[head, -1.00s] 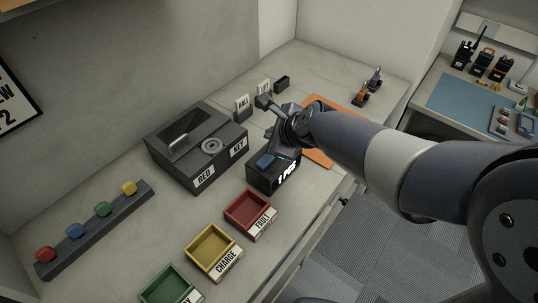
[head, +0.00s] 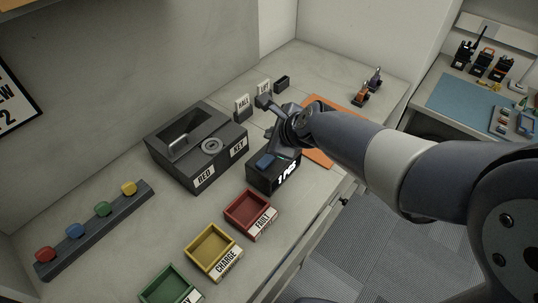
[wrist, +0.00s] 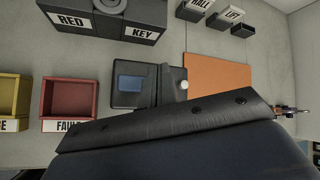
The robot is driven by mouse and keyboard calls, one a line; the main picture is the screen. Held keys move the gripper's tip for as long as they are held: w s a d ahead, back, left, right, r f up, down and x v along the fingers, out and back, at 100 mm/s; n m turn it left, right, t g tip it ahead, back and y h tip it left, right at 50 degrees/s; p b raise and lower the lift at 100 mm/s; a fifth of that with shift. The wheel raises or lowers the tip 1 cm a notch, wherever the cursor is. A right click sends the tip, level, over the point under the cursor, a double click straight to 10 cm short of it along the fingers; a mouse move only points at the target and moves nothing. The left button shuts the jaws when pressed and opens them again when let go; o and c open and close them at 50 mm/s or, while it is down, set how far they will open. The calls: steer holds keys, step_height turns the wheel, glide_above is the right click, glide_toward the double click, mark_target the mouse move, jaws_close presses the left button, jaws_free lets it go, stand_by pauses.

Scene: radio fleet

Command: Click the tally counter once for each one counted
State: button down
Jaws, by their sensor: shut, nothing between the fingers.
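The tally counter appears to be the black box (head: 262,181) with white lettering that looks like "1 PCS" on its front. A blue button (head: 264,162) sits on its top, and shows in the wrist view too (wrist: 130,83). My gripper (head: 280,150) is shut and empty, pointing down over the counter's top, just right of the blue button. I cannot tell whether its tips touch the counter. My arm hides part of the counter's right side.
A dark box (head: 192,172) marked "RED" and "KEY" stands behind the counter. Red (head: 240,228), yellow (head: 196,253) and green (head: 150,295) trays line the front edge. A strip of coloured knobs (head: 95,235) lies left. Several radios (head: 480,62) stand on a side bench.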

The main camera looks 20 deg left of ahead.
mark_target(272, 159)
stand_by(0.4)
step_height(272, 159, up, 4)
steer(key=p, duration=0.6)
steer(key=shift+f, duration=0.15)
step_height(272, 159, down, 9)
steer(key=b, duration=0.5)
steer(key=shift+b, duration=0.35)
stand_by(1.8)
steer(key=shift+f+b, duration=0.3)
steer(key=shift+b, duration=0.15)
